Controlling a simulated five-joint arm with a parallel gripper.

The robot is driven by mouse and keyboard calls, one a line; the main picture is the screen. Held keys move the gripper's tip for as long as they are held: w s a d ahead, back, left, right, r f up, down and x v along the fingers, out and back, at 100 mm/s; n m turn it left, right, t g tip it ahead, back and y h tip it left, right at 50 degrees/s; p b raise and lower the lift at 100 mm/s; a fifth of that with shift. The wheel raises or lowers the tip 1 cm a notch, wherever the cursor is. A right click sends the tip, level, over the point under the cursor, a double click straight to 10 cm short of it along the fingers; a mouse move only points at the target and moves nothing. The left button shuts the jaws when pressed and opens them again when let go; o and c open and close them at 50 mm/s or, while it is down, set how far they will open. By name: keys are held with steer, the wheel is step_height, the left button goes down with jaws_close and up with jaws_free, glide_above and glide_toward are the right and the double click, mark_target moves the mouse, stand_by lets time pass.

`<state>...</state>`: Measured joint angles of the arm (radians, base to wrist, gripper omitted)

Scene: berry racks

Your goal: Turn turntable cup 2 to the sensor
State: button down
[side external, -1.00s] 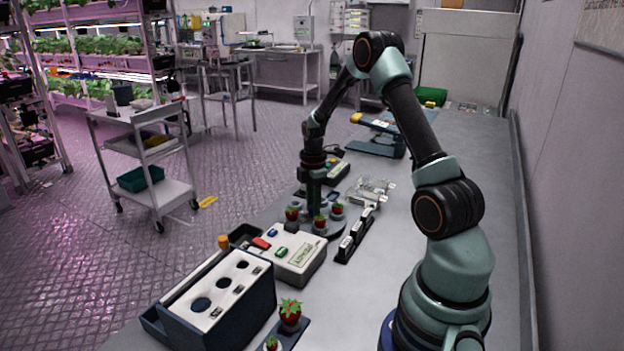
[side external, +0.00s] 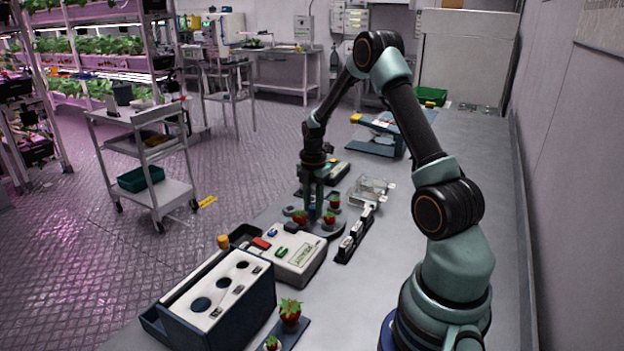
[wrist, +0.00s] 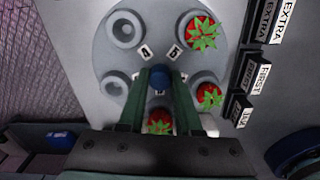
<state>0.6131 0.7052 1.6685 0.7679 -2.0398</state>
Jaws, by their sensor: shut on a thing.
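The grey turntable (wrist: 105,55) carries several cups around its rim. Three cups hold red strawberries, at the upper right (wrist: 201,31), right (wrist: 209,96) and bottom (wrist: 159,122) in the wrist view. Two cups on the left (wrist: 124,30) are empty. The labels 4 and 5 show near the top; I cannot make out a 2. My gripper (wrist: 158,88) is shut on the blue centre knob (wrist: 160,76), one finger on each side. In the side view my gripper (side external: 317,212) points straight down over the turntable (side external: 322,230). I cannot tell which thing is the sensor.
A white device with coloured buttons (side external: 303,262) stands just in front of the turntable. A row of dark label holders (side external: 352,240) runs along its right. A clear tray (side external: 372,190) lies behind. A box with round holes (side external: 222,300) is nearer.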

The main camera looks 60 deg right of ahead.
mark_target(313, 207)
steer(key=shift+n, duration=0.3)
stand_by(0.5)
steer(key=c, duration=0.6)
jaws_free()
step_height(313, 207, up, 12)
steer(key=shift+r, duration=0.1)
